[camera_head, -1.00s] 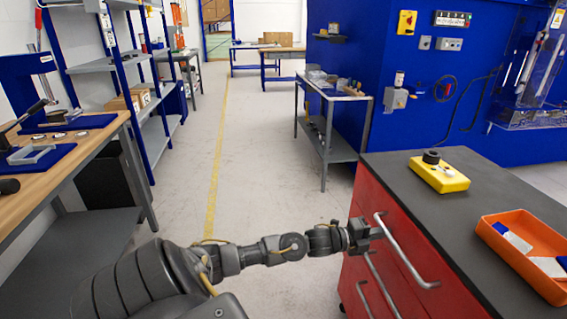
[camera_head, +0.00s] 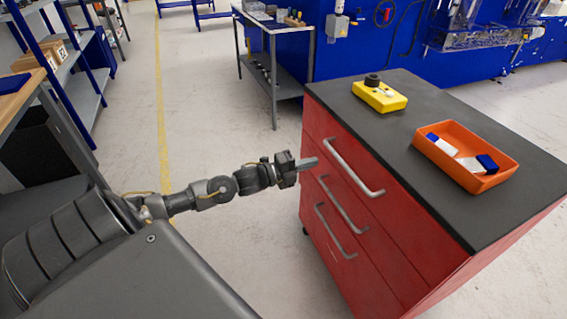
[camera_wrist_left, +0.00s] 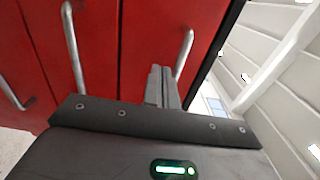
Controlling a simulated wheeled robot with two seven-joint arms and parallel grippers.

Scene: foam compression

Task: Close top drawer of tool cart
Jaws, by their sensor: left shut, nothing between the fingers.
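The red tool cart (camera_head: 400,235) with a dark top stands at the right in the head view. Its top drawer (camera_head: 330,133) looks flush with the cart front. The top drawer's grey bar handle (camera_head: 356,172) is on the upper front, with two more handles below. My left gripper (camera_head: 312,162) is shut and empty, in front of the cart beside the far end of the top handle. In the left wrist view the closed fingers (camera_wrist_left: 164,86) point at the red drawer fronts, close to a handle (camera_wrist_left: 184,52); contact cannot be told. My right gripper is out of view.
A yellow box with a black knob (camera_head: 380,95) and an orange tray (camera_head: 466,156) with blue and white items sit on the cart top. A grey side table (camera_head: 272,60) stands behind. The floor left of the cart is clear.

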